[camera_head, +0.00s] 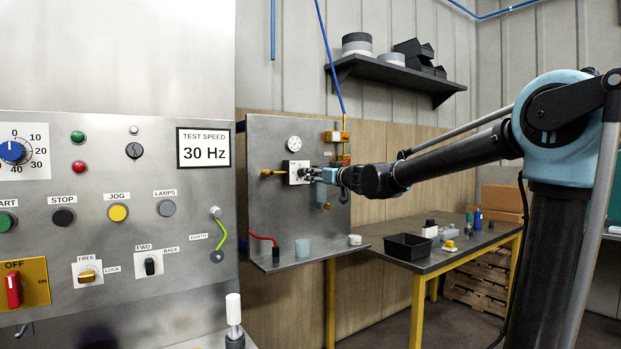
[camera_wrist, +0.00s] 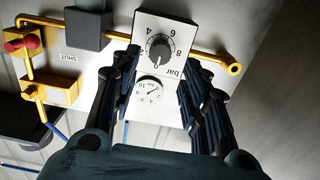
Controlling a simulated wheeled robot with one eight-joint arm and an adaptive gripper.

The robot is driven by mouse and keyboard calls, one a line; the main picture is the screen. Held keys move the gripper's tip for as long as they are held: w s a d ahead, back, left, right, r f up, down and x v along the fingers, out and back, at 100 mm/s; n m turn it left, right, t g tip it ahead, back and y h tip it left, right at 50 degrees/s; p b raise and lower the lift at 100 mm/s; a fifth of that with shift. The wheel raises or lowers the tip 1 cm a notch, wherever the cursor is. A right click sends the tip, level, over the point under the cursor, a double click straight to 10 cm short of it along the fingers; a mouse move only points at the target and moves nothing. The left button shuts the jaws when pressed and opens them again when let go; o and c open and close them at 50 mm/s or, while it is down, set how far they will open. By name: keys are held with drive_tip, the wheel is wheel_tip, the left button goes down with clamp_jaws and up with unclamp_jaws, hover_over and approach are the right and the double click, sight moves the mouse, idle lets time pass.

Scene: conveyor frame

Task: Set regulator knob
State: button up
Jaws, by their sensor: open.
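The regulator is a pale plate (camera_head: 294,180) on the grey panel, and my gripper (camera_head: 313,175) is in front of it at its right side in the head view. In the wrist view the black regulator knob (camera_wrist: 160,48) sits on its scale with 4, 6, 8 and "bar" printed round it. A light mark on the knob shows, but its exact setting is too small to read. A round gauge (camera_wrist: 152,89) lies below it in that view. My gripper (camera_wrist: 161,62) is open, its dark fingers on either side of the plate. I cannot tell whether they touch anything.
Yellow pipe (camera_wrist: 215,58) and a red-handled valve (camera_wrist: 22,44) beside a "SHUT" label are near the regulator. A control cabinet (camera_head: 110,235) with knobs and buttons stands at left. A table (camera_head: 455,257) with a black bin (camera_head: 407,247) is at right.

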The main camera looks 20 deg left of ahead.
sight(302, 173)
drive_tip(key=x, duration=0.7)
drive_tip(key=shift+w+a, duration=0.15)
drive_tip(key=shift+c, duration=0.6)
drive_tip(key=c, duration=0.5)
